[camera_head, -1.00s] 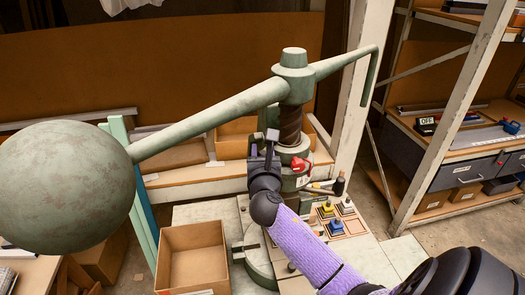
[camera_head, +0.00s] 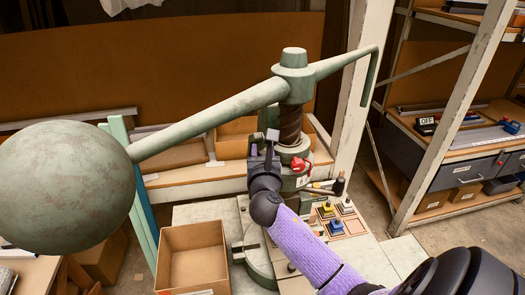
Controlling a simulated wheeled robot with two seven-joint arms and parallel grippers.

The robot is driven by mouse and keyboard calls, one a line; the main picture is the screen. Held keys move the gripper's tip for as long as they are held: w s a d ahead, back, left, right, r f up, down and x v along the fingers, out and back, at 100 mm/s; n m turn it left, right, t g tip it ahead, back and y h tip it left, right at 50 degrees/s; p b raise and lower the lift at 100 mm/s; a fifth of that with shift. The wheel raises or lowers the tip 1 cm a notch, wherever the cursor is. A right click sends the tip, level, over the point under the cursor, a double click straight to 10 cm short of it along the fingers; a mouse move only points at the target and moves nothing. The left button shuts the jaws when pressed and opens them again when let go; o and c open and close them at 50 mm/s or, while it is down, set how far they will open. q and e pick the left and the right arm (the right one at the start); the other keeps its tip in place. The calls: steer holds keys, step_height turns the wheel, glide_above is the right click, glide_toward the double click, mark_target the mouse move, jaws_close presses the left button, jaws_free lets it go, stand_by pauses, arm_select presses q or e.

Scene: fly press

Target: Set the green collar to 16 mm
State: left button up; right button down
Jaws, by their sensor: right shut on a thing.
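The pale green fly press stands at the centre, with its screw (camera_head: 290,122) upright under the green hub (camera_head: 293,72). A pale green collar (camera_head: 294,150) sits around the foot of the screw. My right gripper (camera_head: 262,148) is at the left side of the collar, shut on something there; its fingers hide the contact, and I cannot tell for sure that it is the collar. A red part (camera_head: 301,166) with a white tag shows just below the collar. No millimetre scale is readable. My left gripper is not in view.
The large ball weight (camera_head: 62,186) and its arm (camera_head: 205,120) reach across the left. Several small coloured blocks sit in a tray (camera_head: 354,226) to the right. A white post (camera_head: 455,110) and shelving (camera_head: 470,150) stand further right.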

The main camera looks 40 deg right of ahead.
stand_by(0.4)
steer(key=s+n+t+y+p, duration=0.1)
steer(key=y, duration=0.1)
steer(key=s+n+t+y+p, duration=0.1)
steer(key=n+y, duration=0.1)
steer(key=shift+s+d+f, duration=0.15)
steer(key=shift+s, duration=0.1)
steer(key=c, duration=0.5)
jaws_free()
steer(key=shift+o, duration=0.7)
steer(key=shift+r, duration=0.2)
